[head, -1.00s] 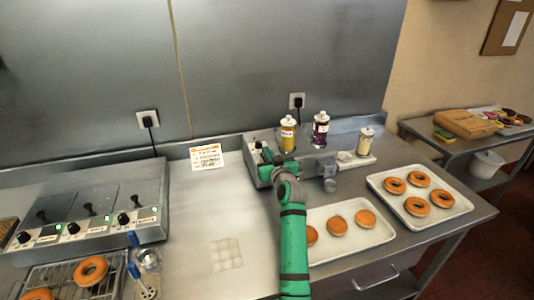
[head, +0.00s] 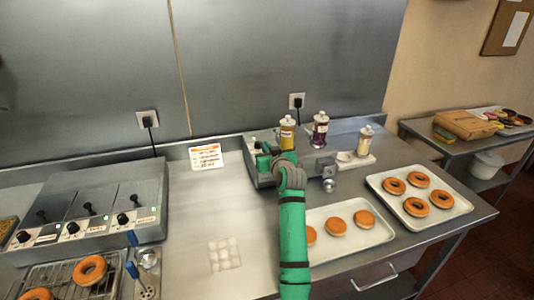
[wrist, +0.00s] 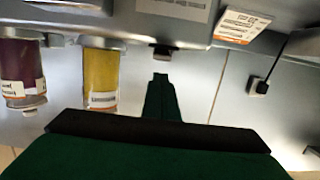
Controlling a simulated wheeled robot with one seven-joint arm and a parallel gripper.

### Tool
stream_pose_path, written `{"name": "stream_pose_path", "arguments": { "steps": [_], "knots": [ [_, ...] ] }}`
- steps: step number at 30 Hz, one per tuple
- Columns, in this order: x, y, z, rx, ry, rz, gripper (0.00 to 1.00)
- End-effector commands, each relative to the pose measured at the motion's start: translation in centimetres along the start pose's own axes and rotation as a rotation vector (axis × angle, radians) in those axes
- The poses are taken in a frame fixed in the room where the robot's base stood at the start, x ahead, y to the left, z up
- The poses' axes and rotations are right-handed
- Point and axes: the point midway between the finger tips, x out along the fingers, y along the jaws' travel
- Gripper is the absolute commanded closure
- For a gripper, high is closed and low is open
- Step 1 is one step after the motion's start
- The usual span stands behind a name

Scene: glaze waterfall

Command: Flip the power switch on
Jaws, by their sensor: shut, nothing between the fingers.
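The machine (head: 330,168) with bottles on top stands at the back of the steel counter. My gripper (head: 263,160) is at its left end, with the fingers shut and empty. In the wrist view the scene is upside down, and my shut fingertips (wrist: 160,78) point at a small dark block (wrist: 162,53) on the machine's edge, which looks like the power switch. A narrow gap shows between them in that view; I cannot tell the depth. In the head view my gripper and arm cover this part of the machine, and the switch's position cannot be read.
Yellow (head: 287,133) and purple (head: 320,130) bottles stand close beside my gripper. A tray of doughnuts (head: 385,236) lies right of my arm, another (head: 455,212) further right. A fryer unit (head: 140,190) stands left.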

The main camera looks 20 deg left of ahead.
Motion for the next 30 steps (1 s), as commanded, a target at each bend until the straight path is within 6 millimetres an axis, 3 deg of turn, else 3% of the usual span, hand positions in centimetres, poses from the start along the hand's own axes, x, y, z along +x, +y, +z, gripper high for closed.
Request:
{"name": "stream_pose_path", "arguments": {
  "steps": [2, 12, 18, 30],
  "knots": [
    [0.0, -0.3, -1.9, -0.003, 0.004, -0.004, 1.00],
    [-6.5, -0.1, -3.1, -0.001, 0.003, 0.000, 1.00],
    [-9.0, -0.1, -3.7, -0.001, 0.001, 0.000, 1.00],
    [-9.7, -0.2, -3.8, 0.000, 0.000, -0.001, 1.00]
  ]
}}
